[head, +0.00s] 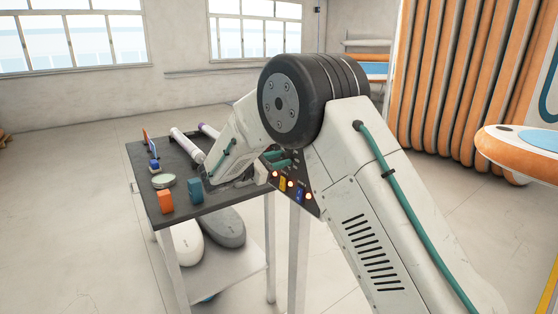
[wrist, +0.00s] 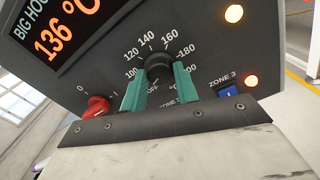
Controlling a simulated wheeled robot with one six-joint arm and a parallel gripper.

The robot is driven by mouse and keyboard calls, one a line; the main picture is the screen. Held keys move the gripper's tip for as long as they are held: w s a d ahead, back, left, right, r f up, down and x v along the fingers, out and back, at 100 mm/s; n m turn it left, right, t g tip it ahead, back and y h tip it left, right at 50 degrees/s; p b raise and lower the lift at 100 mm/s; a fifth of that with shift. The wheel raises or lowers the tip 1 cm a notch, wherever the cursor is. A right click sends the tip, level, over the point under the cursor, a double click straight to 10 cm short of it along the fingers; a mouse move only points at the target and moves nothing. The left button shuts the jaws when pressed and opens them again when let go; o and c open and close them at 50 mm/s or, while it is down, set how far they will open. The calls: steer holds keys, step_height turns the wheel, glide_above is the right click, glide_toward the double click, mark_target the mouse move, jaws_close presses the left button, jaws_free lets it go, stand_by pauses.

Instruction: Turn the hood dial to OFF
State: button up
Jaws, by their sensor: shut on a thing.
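The hood dial (wrist: 158,65) is a black knob on the dark control panel in the wrist view, ringed by numbers from about 100 to 200 and an OFF label below it. A small pale mark shows near its top edge, by 140; I cannot be sure it is the pointer. My gripper (wrist: 159,74) has its two teal fingers on either side of the knob, shut on it. The fingers partly cover the OFF label and lower scale. In the head view my gripper (head: 278,160) is at the panel (head: 305,202), and my arm hides the dial.
A display (wrist: 55,35) reads 136 °C. A red knob (wrist: 97,106) sits left of the dial, a blue Zone 3 switch (wrist: 230,92) right, with lit orange lamps. A dark table (head: 215,203) with small objects stands left of the panel.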

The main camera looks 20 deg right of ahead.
steer(key=shift+n, duration=2)
steer(key=o, duration=1)
steer(key=v, duration=0.7)
steer(key=shift+s+a, duration=0.15)
steer(key=shift+a, duration=0.2)
